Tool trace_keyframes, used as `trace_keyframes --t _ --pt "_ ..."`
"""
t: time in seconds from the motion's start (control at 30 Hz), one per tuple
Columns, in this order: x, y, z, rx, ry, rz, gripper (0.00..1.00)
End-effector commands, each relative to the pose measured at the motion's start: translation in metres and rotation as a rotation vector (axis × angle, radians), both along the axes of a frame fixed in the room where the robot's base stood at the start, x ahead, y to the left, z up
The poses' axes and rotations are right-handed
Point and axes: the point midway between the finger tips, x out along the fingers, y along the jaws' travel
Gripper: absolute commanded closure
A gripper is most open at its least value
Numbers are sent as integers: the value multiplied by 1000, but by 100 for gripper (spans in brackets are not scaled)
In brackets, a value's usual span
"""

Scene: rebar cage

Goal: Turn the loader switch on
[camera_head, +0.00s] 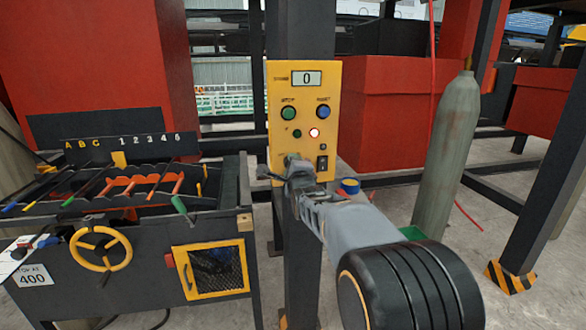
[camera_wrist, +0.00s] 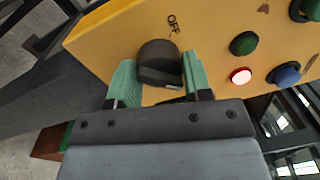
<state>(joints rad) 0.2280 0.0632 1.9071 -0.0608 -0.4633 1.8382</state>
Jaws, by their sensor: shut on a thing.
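The loader switch appears to be the black rotary knob (camera_wrist: 160,63) on the yellow control panel (camera_head: 283,80). In the wrist view, the word OFF stands on the panel above the knob, and a small pale mark shows near its lower edge. My gripper (camera_wrist: 158,82) is shut on the knob, with a green fingertip on each side. In the head view, my gripper (camera_head: 293,165) is at the panel's lower left and hides most of the knob. Any ON label is hidden or not readable.
The panel carries a display reading 0 (camera_head: 307,79), a lit red lamp (camera_head: 314,133), green (camera_head: 288,113) and blue (camera_head: 322,113) buttons, and a black rocker switch (camera_head: 322,163). A machine with a yellow handwheel (camera_head: 78,240) stands left. A grey gas cylinder (camera_head: 447,155) stands right.

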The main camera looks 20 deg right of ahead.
Motion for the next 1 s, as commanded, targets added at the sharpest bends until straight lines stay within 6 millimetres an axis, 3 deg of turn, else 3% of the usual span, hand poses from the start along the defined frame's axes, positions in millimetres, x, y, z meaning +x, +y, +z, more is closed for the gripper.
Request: trace_keyframes --t 0.23,0.27,0.5,0.8,1.0 --pt "0 0 -1 3 2 0 78" --pt "0 0 -1 3 2 0 53" --pt "0 0 -1 2 1 -1 30" --pt "-3 1 0 1 -1 0 30" --pt "-30 6 -2 -1 -3 -1 30"
